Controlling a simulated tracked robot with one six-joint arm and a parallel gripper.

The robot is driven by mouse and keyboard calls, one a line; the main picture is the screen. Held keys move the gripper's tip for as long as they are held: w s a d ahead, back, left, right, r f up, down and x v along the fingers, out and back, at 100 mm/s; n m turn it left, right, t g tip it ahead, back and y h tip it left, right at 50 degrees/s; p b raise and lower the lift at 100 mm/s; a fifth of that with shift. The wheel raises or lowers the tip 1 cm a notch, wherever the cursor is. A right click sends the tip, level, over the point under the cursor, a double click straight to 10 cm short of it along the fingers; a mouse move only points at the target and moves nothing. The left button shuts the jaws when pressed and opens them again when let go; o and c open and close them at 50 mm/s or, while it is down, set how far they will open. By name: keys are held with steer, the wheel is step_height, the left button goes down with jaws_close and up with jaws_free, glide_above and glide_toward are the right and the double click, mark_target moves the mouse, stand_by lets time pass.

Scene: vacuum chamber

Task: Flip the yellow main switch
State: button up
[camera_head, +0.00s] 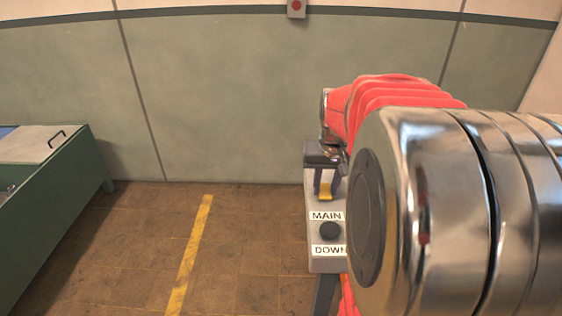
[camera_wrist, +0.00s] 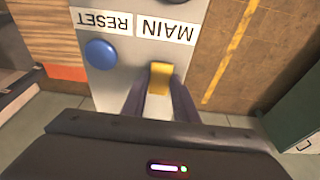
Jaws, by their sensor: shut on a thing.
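The yellow main switch (camera_wrist: 159,77) sits on a grey control panel (camera_wrist: 112,57) beside the MAIN label (camera_wrist: 166,31). In the wrist view my gripper (camera_wrist: 161,88) has one dark finger on each side of the switch and is shut on it. In the head view the yellow switch (camera_head: 325,191) shows just above the MAIN label, with my gripper (camera_head: 325,183) reaching down over it. My arm hides the right part of the panel. Whether the switch is up or down I cannot tell.
A blue button (camera_wrist: 101,53) lies beside the switch under the RESET label. A dark round knob (camera_head: 330,231) sits between MAIN and DOWN. A green bench (camera_head: 62,190) stands at the left. The floor with a yellow line (camera_head: 190,255) is clear between bench and panel.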

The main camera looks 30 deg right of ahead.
mark_target(324, 189)
steer(key=shift+w+d+g+y, duration=0.15)
steer(key=shift+w+g+y, duration=0.25)
steer(key=shift+g+y, duration=0.5)
steer(key=shift+r, duration=0.1)
steer(key=o, duration=1.1)
steer(key=shift+c, duration=0.2)
step_height(324, 189, up, 14)
steer(key=shift+w+d, duration=0.1)
steer(key=shift+w, duration=0.05)
